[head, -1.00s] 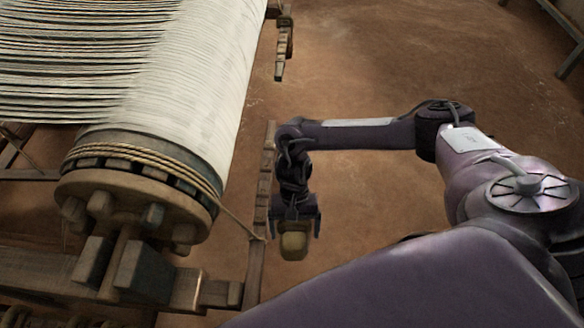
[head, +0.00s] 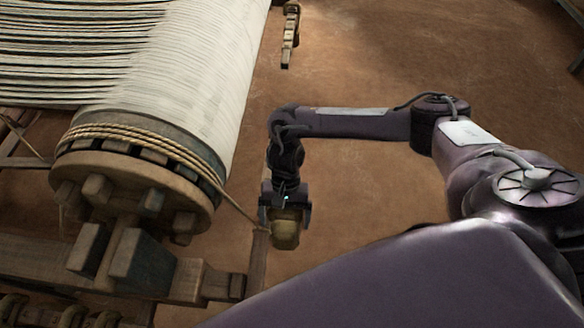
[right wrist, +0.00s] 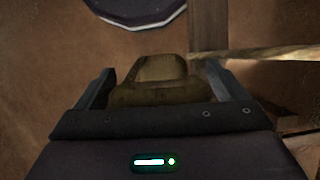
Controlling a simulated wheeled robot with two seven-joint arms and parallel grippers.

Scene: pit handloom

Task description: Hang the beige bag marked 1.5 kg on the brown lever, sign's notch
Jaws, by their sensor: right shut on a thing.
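My right gripper (head: 285,212) is shut on a beige-brown bag (head: 285,235), which hangs below its fingers. The bag also shows between the fingers in the right wrist view (right wrist: 160,80); I can read no weight mark on it. A long brown wooden bar (head: 257,268), which looks like the lever, lies just left of the bag, partly hidden behind my gripper. It also shows beyond the bag in the right wrist view (right wrist: 208,30). I cannot tell whether bag and bar touch. I make out no sign or notch. My left gripper is out of view.
A rope (head: 240,212) runs from the cloth beam (head: 135,190) to the bar and crosses close to the bag (right wrist: 265,53). The loom's frame (head: 190,280) fills the lower left. Brown floor (head: 360,205) lies open on the right.

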